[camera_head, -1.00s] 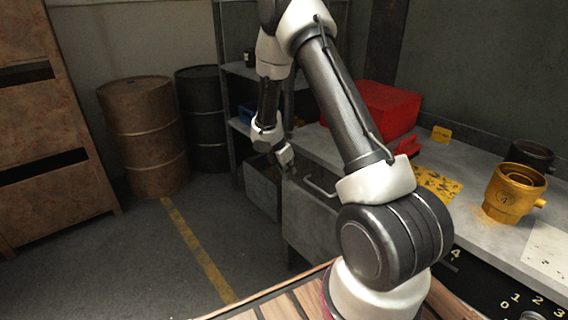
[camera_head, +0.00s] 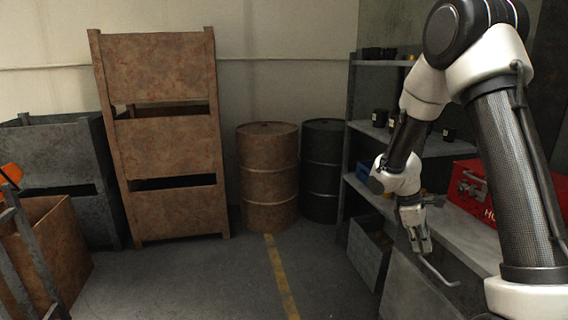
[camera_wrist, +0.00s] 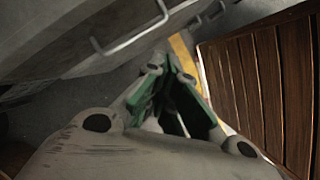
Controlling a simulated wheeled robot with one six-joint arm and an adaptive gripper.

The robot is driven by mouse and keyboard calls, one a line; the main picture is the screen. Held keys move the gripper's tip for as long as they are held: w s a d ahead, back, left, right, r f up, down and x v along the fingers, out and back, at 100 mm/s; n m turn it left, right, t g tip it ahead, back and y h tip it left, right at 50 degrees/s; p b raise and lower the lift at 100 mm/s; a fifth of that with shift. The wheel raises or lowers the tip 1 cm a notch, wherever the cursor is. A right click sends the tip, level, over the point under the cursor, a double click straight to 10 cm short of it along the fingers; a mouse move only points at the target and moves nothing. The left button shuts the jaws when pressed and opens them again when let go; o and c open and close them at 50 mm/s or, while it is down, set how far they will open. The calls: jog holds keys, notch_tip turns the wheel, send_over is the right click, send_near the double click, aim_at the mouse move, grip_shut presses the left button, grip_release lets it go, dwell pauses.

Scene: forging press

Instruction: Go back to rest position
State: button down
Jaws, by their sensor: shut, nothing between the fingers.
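My gripper (camera_head: 421,238) hangs at the end of my arm on the right of the head view, pointing down beside the drawer front of the bench. In the wrist view my gripper (camera_wrist: 172,88) shows its green-lined fingers close to each other. It is shut and holds nothing. A drawer handle (camera_head: 438,270) is just below and to the right of the gripper in the head view. The handle also shows in the wrist view (camera_wrist: 130,38), apart from the fingers.
A drawer (camera_head: 368,255) stands out under the shelves (camera_head: 385,128). A red box (camera_head: 474,190) is on the bench. Rusty (camera_head: 268,178) and black (camera_head: 321,170) barrels stand at the back. Rusty crates (camera_head: 165,130) are stacked at left. The floor (camera_head: 190,280) in the middle is clear.

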jog(key=s+a+r+m+t+y, duration=0.2)
jog(key=s+r+m, duration=0.3)
jog(key=s+r, duration=0.7)
jog(key=s+a+r+m+t+y, duration=0.2)
jog(key=s+r+m+t, duration=0.2)
jog(key=s+r, duration=0.7)
jog(key=shift+s+r+m, duration=0.4)
jog(key=shift+r+m, duration=0.2)
jog(key=shift+m, duration=0.6)
